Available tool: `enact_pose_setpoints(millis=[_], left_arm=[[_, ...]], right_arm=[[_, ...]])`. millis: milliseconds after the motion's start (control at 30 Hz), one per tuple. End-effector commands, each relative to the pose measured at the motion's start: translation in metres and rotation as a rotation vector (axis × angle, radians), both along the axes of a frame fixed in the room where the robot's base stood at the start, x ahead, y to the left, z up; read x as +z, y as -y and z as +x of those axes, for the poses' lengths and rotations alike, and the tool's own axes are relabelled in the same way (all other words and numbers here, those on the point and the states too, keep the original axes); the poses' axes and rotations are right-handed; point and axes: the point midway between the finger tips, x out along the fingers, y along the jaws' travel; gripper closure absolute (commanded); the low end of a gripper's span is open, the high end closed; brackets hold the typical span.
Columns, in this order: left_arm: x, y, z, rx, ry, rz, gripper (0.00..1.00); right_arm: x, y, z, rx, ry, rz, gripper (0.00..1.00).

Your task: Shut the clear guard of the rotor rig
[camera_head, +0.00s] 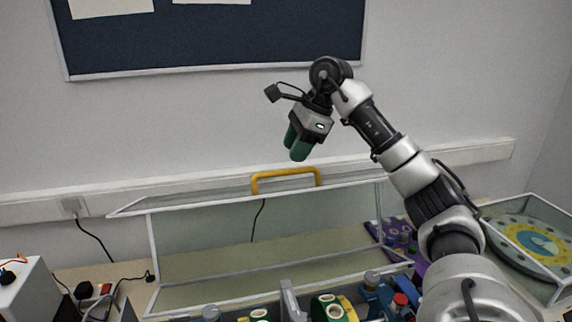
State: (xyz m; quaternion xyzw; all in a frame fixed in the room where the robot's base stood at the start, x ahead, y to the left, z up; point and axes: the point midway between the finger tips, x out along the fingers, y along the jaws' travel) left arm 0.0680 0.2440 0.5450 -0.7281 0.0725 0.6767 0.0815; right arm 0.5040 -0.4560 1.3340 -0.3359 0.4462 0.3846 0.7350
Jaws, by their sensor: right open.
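The clear guard (262,222) is a see-through, pale-framed cover standing up behind the rotor rig. A yellow handle (285,177) sits along its upper edge. The guard looks raised, with the rig's parts uncovered in front of it. The rotor rig (290,303) shows only in part at the bottom edge, with green, yellow, blue and grey parts. My right gripper (296,147), with green fingers, is open and empty. It hangs above the handle, apart from it, with its fingers pointing down. My left gripper is out of view.
A purple plate with parts (401,240) lies behind my right arm. A clear-walled case with a yellow and blue disc (538,243) stands at right. A white box (24,290) and black cables are at left. The wall (190,140) is close behind the guard.

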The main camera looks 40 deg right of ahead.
Motion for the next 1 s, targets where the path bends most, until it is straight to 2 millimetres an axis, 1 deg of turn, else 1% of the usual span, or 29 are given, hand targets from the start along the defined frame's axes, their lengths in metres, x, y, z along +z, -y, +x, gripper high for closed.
enact_pose_setpoints(millis=[33, 100, 167, 300, 433, 667, 700, 967, 1000], left_arm=[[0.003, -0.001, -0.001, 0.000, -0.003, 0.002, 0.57], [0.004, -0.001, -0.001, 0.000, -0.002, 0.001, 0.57], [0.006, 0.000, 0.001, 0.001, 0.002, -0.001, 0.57], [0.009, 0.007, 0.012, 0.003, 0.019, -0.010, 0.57], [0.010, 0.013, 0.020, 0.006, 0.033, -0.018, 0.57], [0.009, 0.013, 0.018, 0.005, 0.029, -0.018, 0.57], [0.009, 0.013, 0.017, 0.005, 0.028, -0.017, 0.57], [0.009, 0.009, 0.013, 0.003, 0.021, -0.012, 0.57], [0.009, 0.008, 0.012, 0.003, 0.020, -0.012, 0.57]], right_arm=[[-0.010, -0.003, 0.003, 0.000, -0.005, -0.001, 0.59], [-0.021, -0.006, 0.007, 0.000, -0.005, 0.000, 0.59], [-0.029, -0.009, 0.009, 0.000, -0.004, 0.001, 0.59], [-0.042, -0.013, 0.014, 0.000, -0.002, 0.001, 0.59], [-0.048, -0.014, 0.016, 0.000, 0.000, 0.001, 0.59], [-0.049, -0.015, 0.017, 0.000, 0.001, 0.000, 0.59], [-0.049, -0.015, 0.017, 0.000, 0.001, 0.000, 0.60], [-0.049, -0.014, 0.017, 0.000, 0.000, 0.001, 1.00], [-0.049, -0.015, 0.017, 0.000, 0.000, 0.001, 1.00]])
